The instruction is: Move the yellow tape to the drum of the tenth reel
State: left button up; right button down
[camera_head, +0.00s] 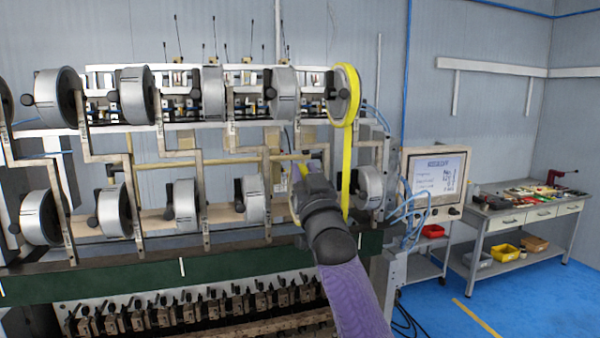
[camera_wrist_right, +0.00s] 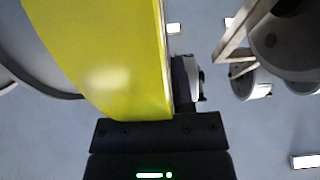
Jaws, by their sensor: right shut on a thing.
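The yellow tape (camera_head: 345,165) is looped over the rim of the rightmost upper drum (camera_head: 340,97), and a straight strip hangs below it. My right gripper (camera_head: 312,180) is left of the hanging strip, in front of the rack; its fingers are mostly hidden by my wrist. In the right wrist view the tape (camera_wrist_right: 110,60) fills the upper left as a wide band running down to my gripper body (camera_wrist_right: 160,132), which is shut on it. A grey round surface (camera_wrist_right: 30,50) lies left of the band there. Which reel is the tenth cannot be told. My left gripper is out of view.
Two rows of grey drums, including a lower right drum (camera_head: 370,187), stand on the winder frame with pale bent bars (camera_head: 195,190) between them. A monitor (camera_head: 437,180) stands to the right. A workbench (camera_head: 515,220) with tools is farther right; blue floor (camera_head: 540,300) is clear.

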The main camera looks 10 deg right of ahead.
jog(key=shift+d, duration=0.75)
jog(key=c, duration=0.8)
grip_release()
jog(key=shift+o, duration=0.2)
